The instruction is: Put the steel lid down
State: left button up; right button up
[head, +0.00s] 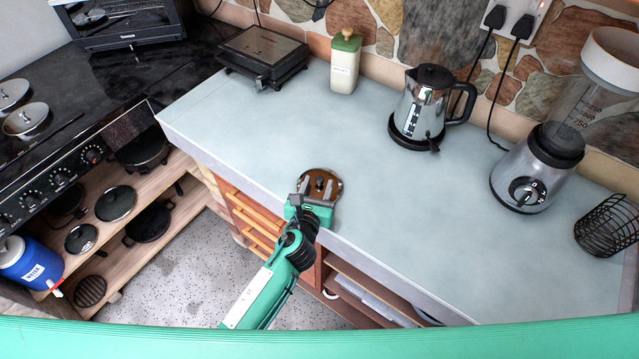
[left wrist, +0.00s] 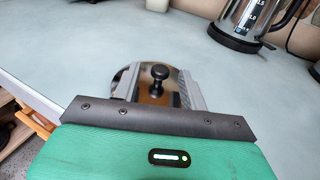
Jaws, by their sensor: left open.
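The steel lid (head: 322,173) is round and shiny, with brownish reflections and a dark knob. It appears to lie flat on the pale counter (head: 250,140), close to the front edge. My left gripper (head: 317,186) is over the lid's near part, with its fingers open on either side of the knob. In the left wrist view the lid (left wrist: 124,78) shows behind the fingers, and its knob (left wrist: 160,73) stands between them with gaps on both sides. The gripper hides the lid's near edge. My right gripper is not in view.
A kettle (head: 421,103), a blender (head: 540,165) and a black wire basket (head: 606,226) stand to the right. A cream canister (head: 344,65) and a dark flat appliance (head: 263,55) stand at the back. The counter around the lid is clear. Shelves with pans lie lower left.

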pick_arm(q)
jog(key=shift+x, duration=1.45)
jog(key=shift+s, duration=0.1)
jog(key=shift+c, duration=0.4)
grip_shut()
jog(key=shift+r, duration=0.1)
